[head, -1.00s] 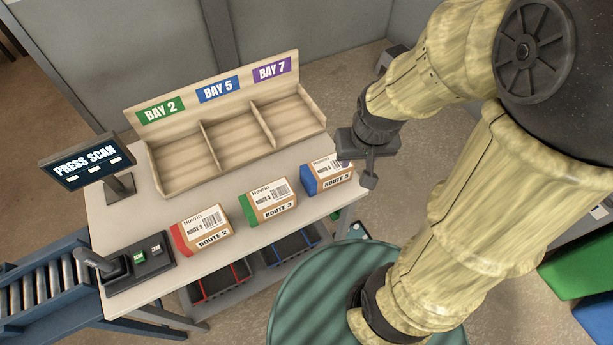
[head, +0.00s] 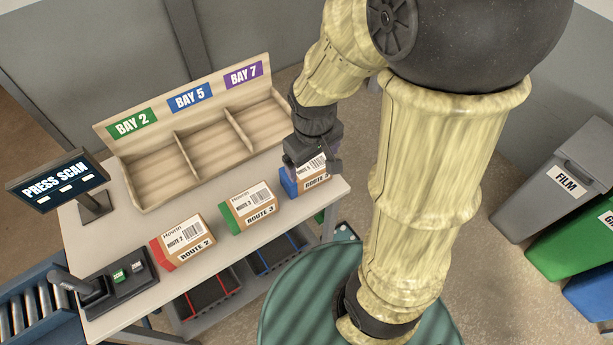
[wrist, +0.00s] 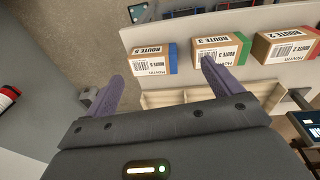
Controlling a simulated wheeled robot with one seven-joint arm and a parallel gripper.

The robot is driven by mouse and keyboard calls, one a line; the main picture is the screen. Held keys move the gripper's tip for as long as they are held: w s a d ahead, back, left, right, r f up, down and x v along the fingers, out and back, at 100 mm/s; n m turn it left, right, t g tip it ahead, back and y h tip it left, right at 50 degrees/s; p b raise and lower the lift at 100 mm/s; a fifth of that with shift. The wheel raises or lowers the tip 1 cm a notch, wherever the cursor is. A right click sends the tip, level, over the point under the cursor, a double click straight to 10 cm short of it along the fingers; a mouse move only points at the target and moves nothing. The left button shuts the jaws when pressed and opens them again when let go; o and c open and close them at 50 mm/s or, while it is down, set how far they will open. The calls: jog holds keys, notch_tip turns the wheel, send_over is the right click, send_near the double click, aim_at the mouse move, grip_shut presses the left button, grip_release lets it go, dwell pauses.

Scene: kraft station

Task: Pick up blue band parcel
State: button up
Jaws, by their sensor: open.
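The blue band parcel (head: 313,182) is a brown box with a blue end and a white label, standing on the table at the right of the parcel row. My gripper (head: 322,170) is over its far upper side in the head view and hides part of it. In the wrist view the blue band parcel (wrist: 152,61) lies ahead of the two purple fingers, between their lines. My gripper (wrist: 160,78) is open, with nothing between the fingers. Whether it touches the parcel cannot be told.
The green band parcel (head: 249,206) and red band parcel (head: 184,239) stand to the left on the table (head: 220,262). Behind is a wooden rack (head: 152,178) with three bays. A scan screen (head: 58,181) stands at the left. Bins (head: 552,185) are on the right.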

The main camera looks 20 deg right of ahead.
jog(key=w+a+f+n+t+h+b, duration=0.1)
jog(key=w+a+f+n+h+b, duration=0.7)
jog(key=n, duration=0.8)
jog(key=shift+w+a+f+n+b, duration=0.35)
jog(key=shift+w+a, duration=0.3)
jog(key=shift+w, duration=0.35)
send_near(305, 167)
jog(key=x, duration=0.5)
jog(key=shift+w+d+r+p, duration=0.1)
jog(key=shift+w+d+p, duration=0.25)
jog(key=shift+d, duration=0.05)
jog(key=shift+s+f+p+x, duration=0.1)
jog(key=shift+p+x, duration=0.1)
jog(key=shift+x, duration=1.15)
jog(key=shift+s+f+p+x, duration=0.15)
jog(key=shift+p+x, duration=0.05)
jog(key=shift+x, duration=1.15)
jog(key=shift+s+a, duration=0.15)
jog(key=shift+a, duration=0.15)
